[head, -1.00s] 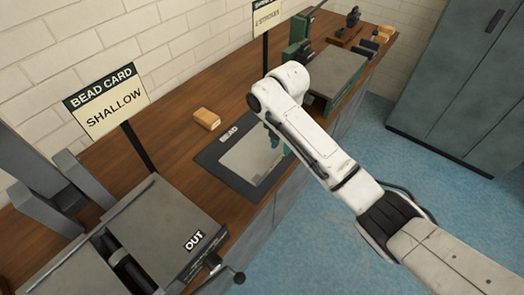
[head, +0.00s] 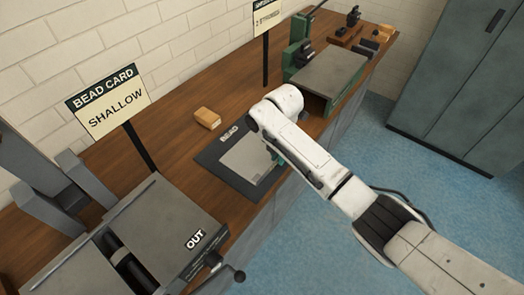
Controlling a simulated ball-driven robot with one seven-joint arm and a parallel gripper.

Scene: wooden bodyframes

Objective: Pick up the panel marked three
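A flat grey panel (head: 247,158) lies on a dark mat (head: 215,157) labelled BEAD on the wooden bench. No number three can be read on the panel from here. My gripper (head: 279,158) is at the panel's right edge, mostly hidden behind my white arm; only a bit of teal shows. Whether its fingers are open or shut, or touch the panel, is hidden.
A grey machine (head: 150,235) marked OUT, with a crank, stands at the front left. A BEAD CARD sign (head: 107,100) reads SHALLOW. A small wooden block (head: 207,118) lies behind the mat. A green-framed machine (head: 330,72) stands farther along the bench (head: 180,130).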

